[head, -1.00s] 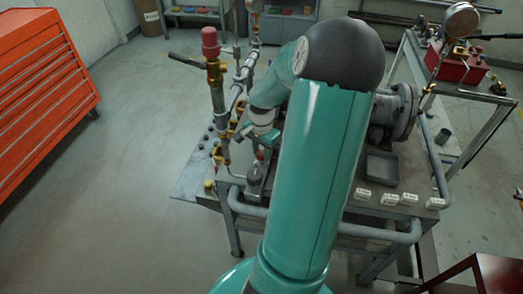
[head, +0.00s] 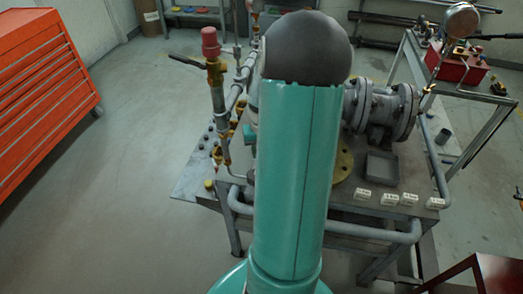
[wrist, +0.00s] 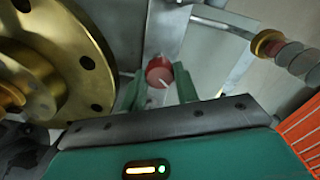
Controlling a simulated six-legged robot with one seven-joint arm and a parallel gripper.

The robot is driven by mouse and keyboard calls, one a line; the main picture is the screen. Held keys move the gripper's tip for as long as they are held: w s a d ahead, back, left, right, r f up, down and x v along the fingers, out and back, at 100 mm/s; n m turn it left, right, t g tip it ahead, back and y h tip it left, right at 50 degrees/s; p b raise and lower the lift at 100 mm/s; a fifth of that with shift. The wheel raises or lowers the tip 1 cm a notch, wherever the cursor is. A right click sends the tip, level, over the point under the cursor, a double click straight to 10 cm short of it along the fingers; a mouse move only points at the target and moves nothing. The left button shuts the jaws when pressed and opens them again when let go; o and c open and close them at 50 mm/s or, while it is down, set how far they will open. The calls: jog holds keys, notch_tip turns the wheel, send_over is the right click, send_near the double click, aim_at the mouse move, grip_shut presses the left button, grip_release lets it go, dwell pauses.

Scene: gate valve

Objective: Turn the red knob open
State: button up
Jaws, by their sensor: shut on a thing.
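The red knob (wrist: 159,71) is in the wrist view, a small round knob with a pale pointer line on its face. My gripper (wrist: 159,83) has one green finger on each side of it and is shut on it. The pointer line slants toward the lower right in that view. In the head view my arm hides the knob and nearly all of my gripper.
A large brass flange (wrist: 88,62) with bolt holes lies close on the left in the wrist view. In the head view a pipe with a red cap (head: 210,42) stands left of my arm.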

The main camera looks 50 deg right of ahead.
jog(key=n, duration=0.3)
jog(key=shift+w+r+n, duration=0.1)
jog(key=shift+n, duration=2.3)
jog(key=o, duration=1)
jog(key=shift+c, duration=0.2)
notch_tip(320, 180, up, 14)
